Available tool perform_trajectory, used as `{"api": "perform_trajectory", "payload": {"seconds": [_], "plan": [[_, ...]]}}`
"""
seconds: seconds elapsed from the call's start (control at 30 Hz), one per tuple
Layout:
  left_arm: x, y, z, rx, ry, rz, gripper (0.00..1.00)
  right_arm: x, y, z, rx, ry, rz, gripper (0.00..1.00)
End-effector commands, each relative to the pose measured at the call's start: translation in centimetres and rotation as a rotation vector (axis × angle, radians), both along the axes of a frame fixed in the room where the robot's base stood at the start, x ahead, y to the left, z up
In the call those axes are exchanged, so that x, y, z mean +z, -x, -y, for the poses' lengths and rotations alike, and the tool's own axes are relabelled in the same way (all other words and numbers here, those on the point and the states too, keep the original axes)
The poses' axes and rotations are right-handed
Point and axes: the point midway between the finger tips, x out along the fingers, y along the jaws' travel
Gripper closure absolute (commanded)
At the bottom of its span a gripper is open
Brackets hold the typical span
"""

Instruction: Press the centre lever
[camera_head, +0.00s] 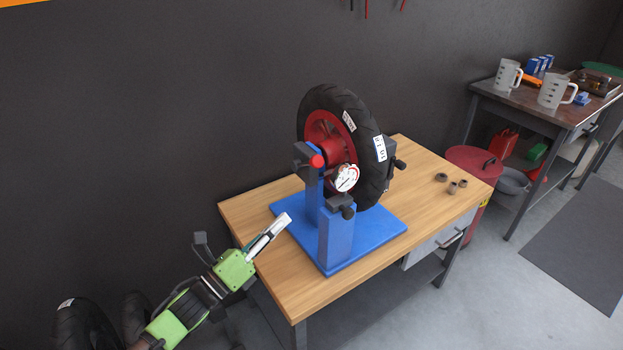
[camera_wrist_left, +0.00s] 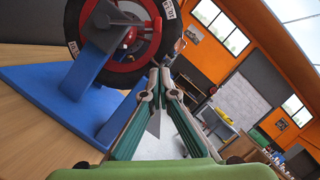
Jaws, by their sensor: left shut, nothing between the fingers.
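A blue wheel stand (camera_head: 338,238) on the wooden table holds an upright black tire (camera_head: 345,105) with a red hub (camera_head: 327,135). A round white dial gauge (camera_head: 346,178) sits on its front. Black handles show at its left (camera_head: 301,164), right (camera_head: 399,164) and front middle (camera_head: 346,211); I cannot tell for certain which is the centre lever. A red knob (camera_head: 317,161) is beside the left handle. My left gripper (camera_head: 286,218) is shut and empty, left of the stand and apart from its handles. In the left wrist view its fingertips (camera_wrist_left: 160,76) meet; the stand (camera_wrist_left: 62,86) is at left.
The table (camera_head: 290,285) has free wood at its front left. Small brown parts (camera_head: 452,187) lie at its right. A red drum (camera_head: 472,165) stands behind its right end. A side bench (camera_head: 535,103) bears clear jugs. A dark wall (camera_head: 150,100) is behind.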

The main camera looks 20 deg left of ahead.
Motion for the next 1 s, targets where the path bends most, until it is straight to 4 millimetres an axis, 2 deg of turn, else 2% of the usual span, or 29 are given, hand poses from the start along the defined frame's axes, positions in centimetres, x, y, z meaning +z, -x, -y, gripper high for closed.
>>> {"api": "perform_trajectory", "payload": {"seconds": [0.13,0.27,0.63,0.8,1.0], "plan": [[0.4,-0.8,0.4,0.0,0.003,0.001,1.0,0.4,0.0,-0.2,-0.001,-0.002,0.0,1.0],[1.1,-2.6,1.2,-0.001,0.003,0.002,1.0,1.0,0.0,-0.2,-0.001,-0.002,0.0,1.0],[2.7,-9.1,4.2,0.0,0.004,0.001,1.0,3.0,0.0,-0.2,-0.001,-0.002,0.0,1.0],[4.3,-10.9,3.5,0.001,-0.001,0.0,1.0,4.2,0.0,-0.2,-0.001,-0.002,0.0,1.0],[4.8,-11.7,3.3,0.001,0.001,-0.002,1.0,4.6,0.0,-0.2,-0.001,-0.002,0.0,1.0]]}}
